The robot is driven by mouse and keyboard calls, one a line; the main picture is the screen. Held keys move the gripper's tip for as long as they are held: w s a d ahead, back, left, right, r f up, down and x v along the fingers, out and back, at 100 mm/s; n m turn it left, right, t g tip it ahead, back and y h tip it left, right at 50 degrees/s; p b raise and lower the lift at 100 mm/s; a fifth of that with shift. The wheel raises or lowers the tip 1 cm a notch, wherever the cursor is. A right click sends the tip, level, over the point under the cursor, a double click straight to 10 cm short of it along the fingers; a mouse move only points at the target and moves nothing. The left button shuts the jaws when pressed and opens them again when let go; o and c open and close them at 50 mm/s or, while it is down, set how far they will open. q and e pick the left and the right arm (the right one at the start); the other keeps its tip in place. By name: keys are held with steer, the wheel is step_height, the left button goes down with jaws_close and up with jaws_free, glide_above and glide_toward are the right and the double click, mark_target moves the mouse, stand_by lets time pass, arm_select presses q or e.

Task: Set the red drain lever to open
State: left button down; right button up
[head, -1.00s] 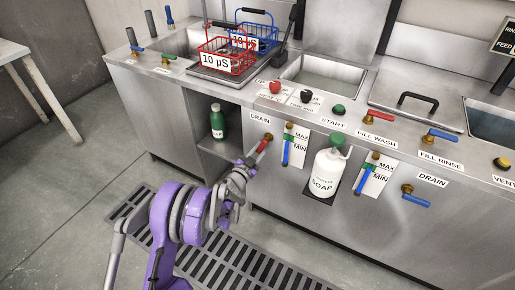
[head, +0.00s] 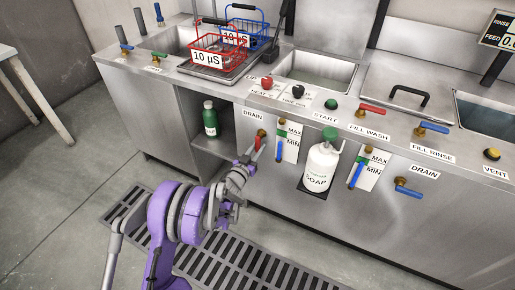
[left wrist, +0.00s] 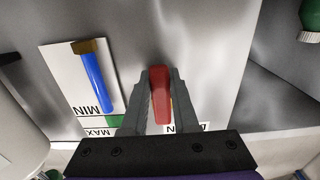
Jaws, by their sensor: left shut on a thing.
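The red drain lever (head: 258,142) sits on the front panel below the left DRAIN label (head: 252,115). It hangs steeply down from its brass valve, its lower end a little to the left. My left gripper (head: 250,160) is at its lower end. In the left wrist view the red lever (left wrist: 160,94) lies between the two grey fingers (left wrist: 161,105), which are shut on it. The fingers partly hide the lever's sides. My right gripper is not in view.
A level gauge with a blue handle (head: 280,148) is just right of the lever. A white soap bottle (head: 320,168) stands further right. A green bottle (head: 210,122) stands in the open bay at left. A blue drain lever (head: 408,187) is at far right. A floor grate (head: 225,262) lies below.

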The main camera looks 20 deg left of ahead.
arm_select(q)
steer(key=c, duration=0.7)
jaws_free()
steer(key=s, duration=0.3)
steer(key=s+p, duration=0.1)
steer(key=s, duration=0.6)
steer(key=shift+s+a, duration=0.4)
